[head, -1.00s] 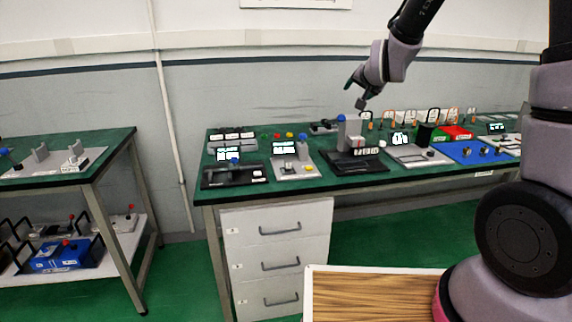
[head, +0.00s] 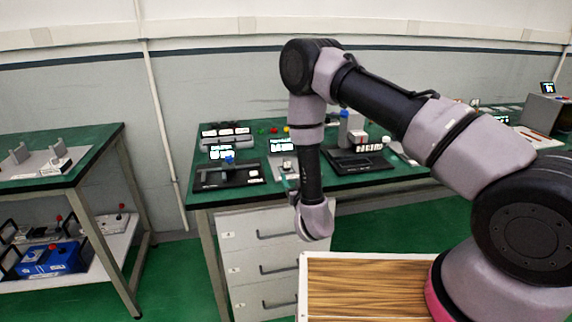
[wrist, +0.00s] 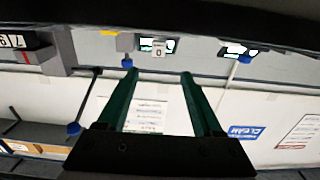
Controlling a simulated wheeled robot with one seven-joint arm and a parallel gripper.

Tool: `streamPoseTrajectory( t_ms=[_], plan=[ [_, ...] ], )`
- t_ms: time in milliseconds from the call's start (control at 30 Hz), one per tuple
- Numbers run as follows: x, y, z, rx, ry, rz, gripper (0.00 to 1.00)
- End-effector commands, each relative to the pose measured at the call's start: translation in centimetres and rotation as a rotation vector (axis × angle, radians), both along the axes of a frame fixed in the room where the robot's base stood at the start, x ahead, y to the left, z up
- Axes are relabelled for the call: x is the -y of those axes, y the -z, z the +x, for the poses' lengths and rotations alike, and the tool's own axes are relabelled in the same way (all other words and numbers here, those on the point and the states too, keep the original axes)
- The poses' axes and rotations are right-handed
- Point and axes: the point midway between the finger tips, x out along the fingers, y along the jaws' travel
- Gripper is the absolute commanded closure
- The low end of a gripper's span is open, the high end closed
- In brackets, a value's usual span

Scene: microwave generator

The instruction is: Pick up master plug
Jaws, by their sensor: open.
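I cannot tell for sure which item is the master plug. Several blue-knobbed parts show: a blue knob on a black device (head: 229,160) at the left of the bench, and a blue-topped grey post (head: 343,128) further right. In the wrist view, a blue knob on a grey stem (wrist: 127,62) is by the left fingertip, and other blue knobs (wrist: 73,128) (wrist: 245,59) lie to either side. My gripper (wrist: 159,73) has two green fingers spread apart with nothing between them. In the head view my arm hangs in front of the bench and largely hides the gripper.
The green bench (head: 205,192) carries several devices, with a white drawer unit (head: 262,250) under it. A second green table (head: 75,145) stands at left, with a lower shelf of equipment. A wood-topped surface (head: 365,285) is in the foreground. Green floor lies between the tables.

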Motion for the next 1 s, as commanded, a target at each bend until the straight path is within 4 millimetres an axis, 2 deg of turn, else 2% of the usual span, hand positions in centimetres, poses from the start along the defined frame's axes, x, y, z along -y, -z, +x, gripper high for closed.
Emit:
streamPoseTrajectory(
  t_ms=[200,467,733,1000],
  plan=[
    [-0.9,0.0,3.2,0.006,-0.002,0.000,0.32],
    [-1.5,0.0,5.5,0.005,-0.003,-0.002,0.32],
    [-2.3,0.0,9.2,0.004,-0.004,-0.001,0.32],
    [-2.6,0.0,10.1,0.003,-0.005,-0.003,0.32]
  ],
)
